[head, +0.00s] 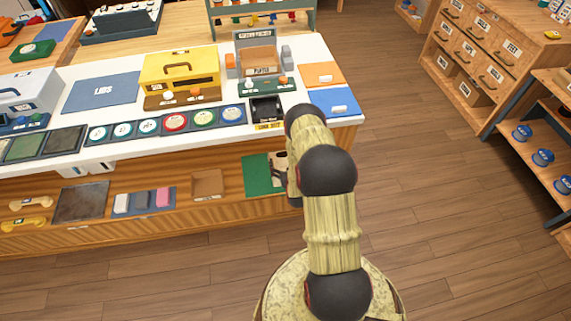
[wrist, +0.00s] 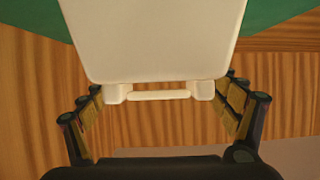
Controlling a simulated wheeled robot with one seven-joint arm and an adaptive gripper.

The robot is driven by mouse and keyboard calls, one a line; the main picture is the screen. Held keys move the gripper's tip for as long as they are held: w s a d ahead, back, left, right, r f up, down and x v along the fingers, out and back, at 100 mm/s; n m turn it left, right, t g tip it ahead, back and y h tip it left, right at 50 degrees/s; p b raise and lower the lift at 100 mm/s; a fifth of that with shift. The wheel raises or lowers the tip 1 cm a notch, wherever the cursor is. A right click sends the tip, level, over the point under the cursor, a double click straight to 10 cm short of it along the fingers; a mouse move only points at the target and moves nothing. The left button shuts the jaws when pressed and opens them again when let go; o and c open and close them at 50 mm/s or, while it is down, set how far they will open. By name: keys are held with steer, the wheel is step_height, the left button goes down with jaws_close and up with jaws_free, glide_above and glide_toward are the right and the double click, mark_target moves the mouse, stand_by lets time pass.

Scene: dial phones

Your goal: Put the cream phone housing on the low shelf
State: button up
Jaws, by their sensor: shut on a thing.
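The cream phone housing (wrist: 155,40) fills the upper middle of the wrist view, with its lower edge and a small bar towards me. My gripper (wrist: 160,98) is shut on it, a finger at each side. In the head view a small part of the housing (head: 280,157) shows at the low shelf, by the right end of the green mat (head: 256,178). My gripper (head: 281,175) is mostly hidden behind my arm there. The low shelf (head: 225,199) is the wooden level under the white counter. I cannot tell whether the housing touches the mat.
The white counter top (head: 215,142) overhangs the shelf. A brown block (head: 208,184), a tray of small blocks (head: 145,200), a dark panel (head: 82,202) and handsets (head: 30,204) lie to the left. The floor (head: 430,200) at right is clear.

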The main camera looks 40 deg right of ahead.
steer(key=o, duration=1.7)
steer(key=p+v, duration=0.4)
steer(key=v, duration=0.8)
